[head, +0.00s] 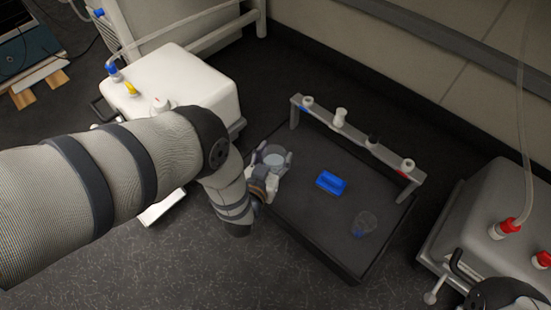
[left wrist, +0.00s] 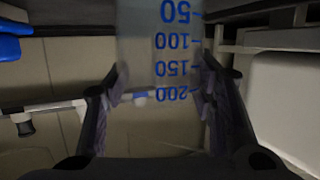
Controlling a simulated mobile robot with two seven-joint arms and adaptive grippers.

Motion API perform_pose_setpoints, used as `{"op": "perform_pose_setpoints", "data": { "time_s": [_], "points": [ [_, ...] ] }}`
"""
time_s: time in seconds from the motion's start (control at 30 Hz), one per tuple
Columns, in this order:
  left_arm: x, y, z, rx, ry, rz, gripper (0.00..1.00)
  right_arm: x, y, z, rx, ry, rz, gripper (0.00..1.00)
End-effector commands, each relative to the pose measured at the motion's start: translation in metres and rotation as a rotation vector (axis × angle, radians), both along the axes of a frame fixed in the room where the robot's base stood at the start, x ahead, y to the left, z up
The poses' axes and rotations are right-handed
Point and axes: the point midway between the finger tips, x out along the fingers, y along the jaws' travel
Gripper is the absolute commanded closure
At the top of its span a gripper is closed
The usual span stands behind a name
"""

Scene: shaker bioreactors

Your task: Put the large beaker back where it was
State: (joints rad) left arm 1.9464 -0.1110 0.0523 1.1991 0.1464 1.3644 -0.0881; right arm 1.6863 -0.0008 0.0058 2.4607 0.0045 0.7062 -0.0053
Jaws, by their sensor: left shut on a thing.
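The large beaker (head: 274,159) is clear and shows near the left edge of the dark table in the head view. My left gripper (head: 270,172) is shut on it. In the left wrist view the large beaker (left wrist: 160,45) sits between the two fingers (left wrist: 160,95), with blue marks from 50 to 200 that read upside down. I cannot tell from these frames whether its base touches the table.
The dark table (head: 300,225) holds a blue block (head: 331,183), a smaller clear beaker (head: 365,223) and a grey rack (head: 355,135) with several capped items along its back. White shaker units stand at left (head: 190,80) and right (head: 500,215). The table's front middle is clear.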

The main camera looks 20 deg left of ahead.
Motion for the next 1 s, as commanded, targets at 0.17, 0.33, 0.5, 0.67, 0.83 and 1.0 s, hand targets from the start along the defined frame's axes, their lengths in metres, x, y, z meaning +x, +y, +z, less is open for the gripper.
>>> {"op": "perform_pose_setpoints", "data": {
  "time_s": [0.17, 0.33, 0.5, 0.67, 0.83, 1.0],
  "points": [
    [0.000, 0.000, -0.001, 0.000, -0.003, -0.001, 0.85, 0.000, 0.000, 0.000, 0.001, 0.001, 0.001, 1.00],
    [0.000, 0.000, -0.004, 0.000, -0.002, -0.001, 0.85, 0.000, 0.001, -0.002, 0.001, 0.002, 0.000, 1.00],
    [0.000, 0.000, -0.004, 0.000, -0.001, -0.001, 0.29, 0.000, 0.001, -0.002, 0.002, 0.001, 0.000, 1.00],
    [0.000, 0.000, -0.004, 0.000, -0.001, 0.000, 0.29, 0.000, 0.001, -0.002, 0.002, 0.001, 0.000, 1.00],
    [-0.006, -0.001, 0.002, 0.000, 0.001, -0.001, 0.29, 0.000, 0.000, 0.004, 0.000, -0.002, 0.000, 1.00],
    [-0.048, -0.002, 0.020, 0.000, 0.001, -0.001, 0.29, 0.000, -0.002, 0.023, -0.004, -0.016, -0.002, 1.00]
  ]
}}
